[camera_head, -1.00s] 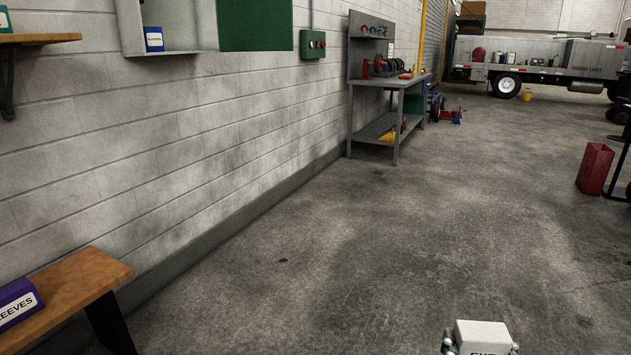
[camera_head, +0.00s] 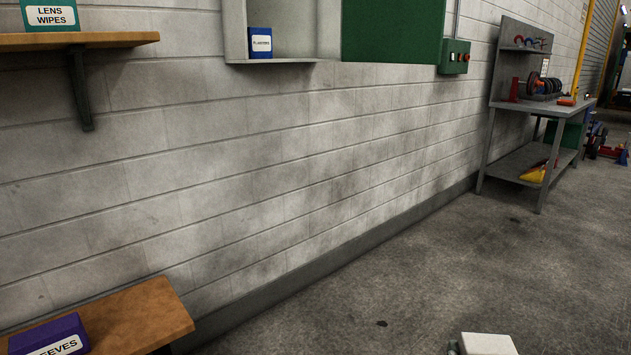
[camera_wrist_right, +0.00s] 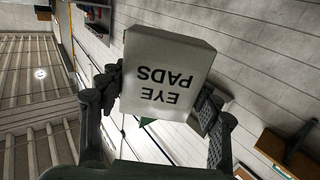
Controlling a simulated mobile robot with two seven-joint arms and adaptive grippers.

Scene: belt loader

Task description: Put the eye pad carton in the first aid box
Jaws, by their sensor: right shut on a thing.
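The eye pad carton (camera_wrist_right: 165,75) is a white box with "EYE PADS" on it, upside down in the right wrist view. My right gripper (camera_wrist_right: 158,100) is shut on it, one finger on each side. In the head view the carton (camera_head: 487,345) shows at the bottom edge, right of centre, cut off by the frame. The open pale wall cabinet (camera_head: 236,32) with a green door (camera_head: 397,32), apparently the first aid box, is at the top. A blue carton (camera_head: 260,43) stands inside it. The held carton is apart from the cabinet. My left gripper is not seen.
A wooden wall shelf (camera_head: 110,39) bears a "LENS WIPES" box (camera_head: 50,14). A wooden bench (camera_head: 150,318) at lower left bears a purple box (camera_head: 48,335). A grey workbench (camera_head: 545,115) stands at right. The floor (camera_head: 400,290) between is clear.

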